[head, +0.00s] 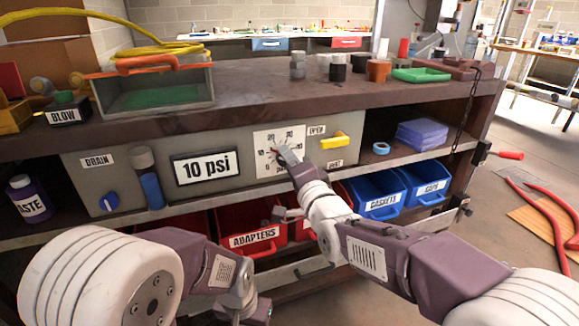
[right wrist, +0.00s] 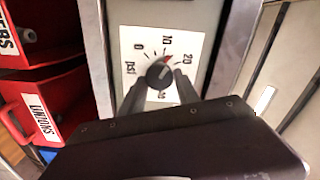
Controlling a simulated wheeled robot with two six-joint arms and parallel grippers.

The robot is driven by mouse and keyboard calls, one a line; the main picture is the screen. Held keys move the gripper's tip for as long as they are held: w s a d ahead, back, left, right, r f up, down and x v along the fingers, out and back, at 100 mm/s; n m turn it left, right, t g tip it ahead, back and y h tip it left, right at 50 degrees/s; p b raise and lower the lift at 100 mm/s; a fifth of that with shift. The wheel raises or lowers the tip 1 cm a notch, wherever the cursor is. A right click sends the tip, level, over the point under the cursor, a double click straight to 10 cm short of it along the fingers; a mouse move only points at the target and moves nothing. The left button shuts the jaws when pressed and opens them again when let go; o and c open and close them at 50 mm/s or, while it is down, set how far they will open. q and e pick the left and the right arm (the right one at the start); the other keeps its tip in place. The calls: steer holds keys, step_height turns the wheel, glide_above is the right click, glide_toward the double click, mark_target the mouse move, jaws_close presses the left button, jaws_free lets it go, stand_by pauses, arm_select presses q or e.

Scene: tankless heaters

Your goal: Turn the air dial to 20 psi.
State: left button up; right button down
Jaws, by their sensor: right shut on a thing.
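The air dial (right wrist: 160,73) is a dark round knob with a red pointer mark, on a white scale plate (head: 264,163) on the grey panel. In the right wrist view the red mark points close to the 10, on the side toward the 20. The panel display (head: 206,167) reads 10 psi. My right gripper (head: 285,153) is at the dial; in the right wrist view its fingers (right wrist: 160,85) stand on either side of the knob, shut on it. My left arm's end (head: 242,293) is low in front of the shelf; its jaws cannot be made out.
Right of the dial is a yellow lever (head: 334,142) between two small labels. A drain knob (head: 108,201) and blue cylinder (head: 151,188) are left of the display. Red bins (head: 252,222) and blue bins (head: 380,197) sit below the panel.

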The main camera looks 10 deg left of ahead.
steer(key=shift+f+m+b, duration=0.2)
steer(key=shift+m+b, duration=1.2)
steer(key=shift+m, duration=2.1)
steer(key=c, duration=0.9)
jaws_free()
